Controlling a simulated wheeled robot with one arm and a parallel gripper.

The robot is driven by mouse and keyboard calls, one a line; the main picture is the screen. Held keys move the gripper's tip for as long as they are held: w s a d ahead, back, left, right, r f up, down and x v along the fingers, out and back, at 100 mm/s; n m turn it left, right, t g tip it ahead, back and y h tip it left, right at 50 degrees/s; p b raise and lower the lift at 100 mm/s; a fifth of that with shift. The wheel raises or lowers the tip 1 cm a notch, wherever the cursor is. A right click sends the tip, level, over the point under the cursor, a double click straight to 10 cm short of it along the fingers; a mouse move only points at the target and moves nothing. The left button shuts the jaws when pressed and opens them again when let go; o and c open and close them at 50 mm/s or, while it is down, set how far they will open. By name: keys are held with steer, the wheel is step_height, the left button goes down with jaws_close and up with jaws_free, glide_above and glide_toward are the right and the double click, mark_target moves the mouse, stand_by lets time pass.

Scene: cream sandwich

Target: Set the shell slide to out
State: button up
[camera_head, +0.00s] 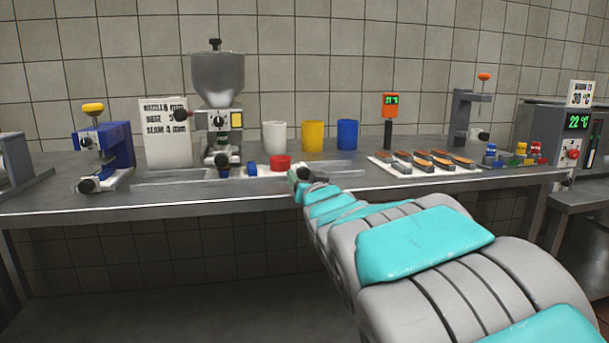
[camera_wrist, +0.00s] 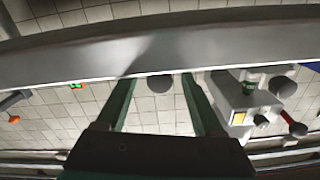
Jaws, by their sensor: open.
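No label picks out the shell slide. A dark round knob (camera_wrist: 160,84) shows between my fingertips in the wrist view, in front of a long grey bar (camera_wrist: 150,50); I cannot tell if it belongs to the slide. My gripper (camera_wrist: 160,78) is open, with one green finger on each side of the knob and no visible grip on it. In the head view my gripper (camera_head: 301,178) is at the bench's front, just right of a red round piece (camera_head: 281,162). A flat grey track (camera_head: 180,176) runs left of it, below the hopper machine (camera_head: 218,120).
White (camera_head: 275,137), yellow (camera_head: 312,136) and blue (camera_head: 347,134) cups stand behind my gripper. A tray (camera_head: 405,172) of filled pieces lies to the right. A blue press (camera_head: 105,152) stands at the left. An oven-like unit (camera_head: 570,140) is far right.

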steer(key=shift+w+a+r, duration=0.15)
steer(key=shift+w+a, duration=0.05)
steer(key=shift+w, duration=0.45)
jaws_close()
stand_by(1.0)
